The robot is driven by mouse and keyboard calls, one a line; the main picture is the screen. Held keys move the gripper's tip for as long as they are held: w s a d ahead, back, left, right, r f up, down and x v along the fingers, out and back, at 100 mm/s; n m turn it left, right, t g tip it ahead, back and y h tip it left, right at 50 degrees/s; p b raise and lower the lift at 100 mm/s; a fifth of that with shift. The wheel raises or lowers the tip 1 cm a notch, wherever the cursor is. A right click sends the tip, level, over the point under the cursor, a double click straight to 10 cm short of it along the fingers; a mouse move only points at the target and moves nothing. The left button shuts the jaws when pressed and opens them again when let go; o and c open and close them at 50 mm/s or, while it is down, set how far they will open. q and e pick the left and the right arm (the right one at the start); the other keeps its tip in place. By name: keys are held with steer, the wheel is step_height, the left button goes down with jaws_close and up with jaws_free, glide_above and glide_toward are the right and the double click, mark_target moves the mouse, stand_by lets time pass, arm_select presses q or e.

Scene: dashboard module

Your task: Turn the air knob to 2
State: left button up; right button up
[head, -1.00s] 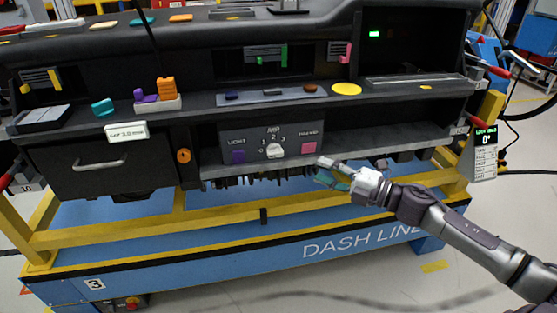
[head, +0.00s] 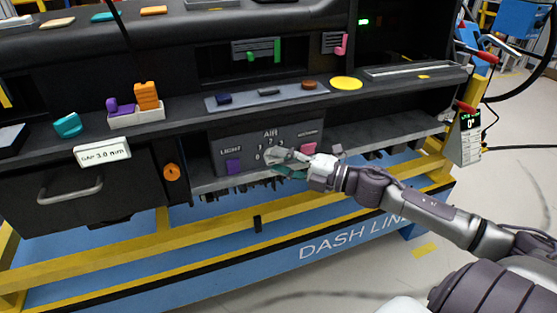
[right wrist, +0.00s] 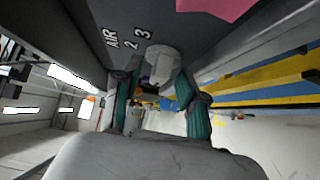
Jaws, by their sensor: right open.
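The air knob (right wrist: 162,60) is a pale round knob on the dark control panel (head: 225,147), under the AIR label. In the right wrist view the numbers 2 and 3 show beside it. My right gripper (head: 273,162) is open in front of the knob and mostly hides it in the head view. In the right wrist view the knob lies just ahead, between the lines of the two green-padded fingers (right wrist: 160,88). I cannot tell whether they touch it. Where the knob points is not clear. My left gripper is not in view.
A purple LIGHT button (head: 233,166) and a pink button (head: 308,148) flank the knob. A shelf edge (head: 210,184) runs just below the panel. An orange knob (head: 171,172) and a drawer handle (head: 70,188) are to the left.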

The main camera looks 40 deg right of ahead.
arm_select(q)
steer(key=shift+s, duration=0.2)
arm_select(e)
steer(key=shift+c, duration=1.3)
jaws_close()
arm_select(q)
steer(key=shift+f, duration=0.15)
